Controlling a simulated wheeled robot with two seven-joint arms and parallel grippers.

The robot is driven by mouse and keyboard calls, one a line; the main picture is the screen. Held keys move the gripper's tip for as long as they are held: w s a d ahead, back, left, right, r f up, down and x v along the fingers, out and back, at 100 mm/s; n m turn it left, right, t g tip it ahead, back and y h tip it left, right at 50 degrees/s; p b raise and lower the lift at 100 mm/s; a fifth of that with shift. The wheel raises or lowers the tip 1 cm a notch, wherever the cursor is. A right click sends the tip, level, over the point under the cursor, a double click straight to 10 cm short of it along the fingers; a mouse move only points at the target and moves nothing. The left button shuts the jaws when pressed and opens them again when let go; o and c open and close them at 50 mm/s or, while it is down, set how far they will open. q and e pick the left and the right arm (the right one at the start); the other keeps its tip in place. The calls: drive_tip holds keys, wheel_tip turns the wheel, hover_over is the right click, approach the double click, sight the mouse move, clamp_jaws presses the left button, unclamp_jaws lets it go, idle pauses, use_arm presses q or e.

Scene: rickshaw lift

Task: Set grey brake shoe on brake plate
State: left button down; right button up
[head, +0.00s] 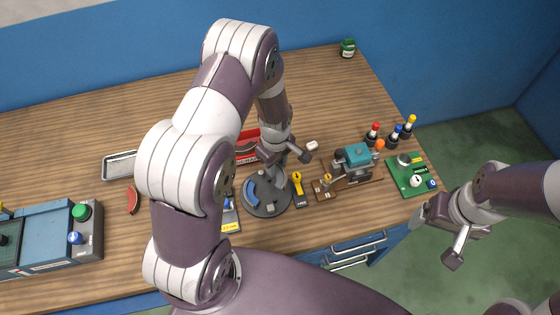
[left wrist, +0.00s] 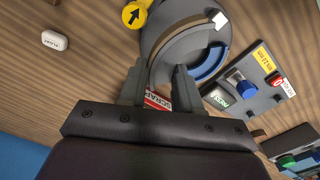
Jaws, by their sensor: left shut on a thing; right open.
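The round grey brake plate (head: 267,208) lies near the table's front edge, with a blue curved shoe (head: 250,192) on its left side. The plate (left wrist: 190,22) and blue shoe (left wrist: 211,64) also show in the left wrist view. My left gripper (head: 277,180) is low over the plate's far side. In the left wrist view its fingers (left wrist: 157,78) are shut on what looks like the grey brake shoe (left wrist: 163,52); the fingers partly hide it, and I cannot tell whether it touches the plate. My right gripper (head: 438,232) is open and empty, off the table's right side.
A red scrap tray (head: 247,150) is behind. A red curved piece (head: 132,201) and a metal tray (head: 118,166) lie left. A green board (head: 405,188) is right.

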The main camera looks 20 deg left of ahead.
use_arm(q)
drive_tip(key=shift+w+f, duration=0.15)
drive_tip(key=shift+f, duration=0.05)
wheel_tip(320, 180, down, 5)
drive_tip(key=b, duration=0.4)
drive_tip(key=shift+r, duration=0.1)
drive_tip(key=shift+f+b, duration=0.6)
drive_tip(key=shift+b, duration=0.05)
idle(0.3)
drive_tip(key=shift+f, duration=0.4)
idle(0.9)
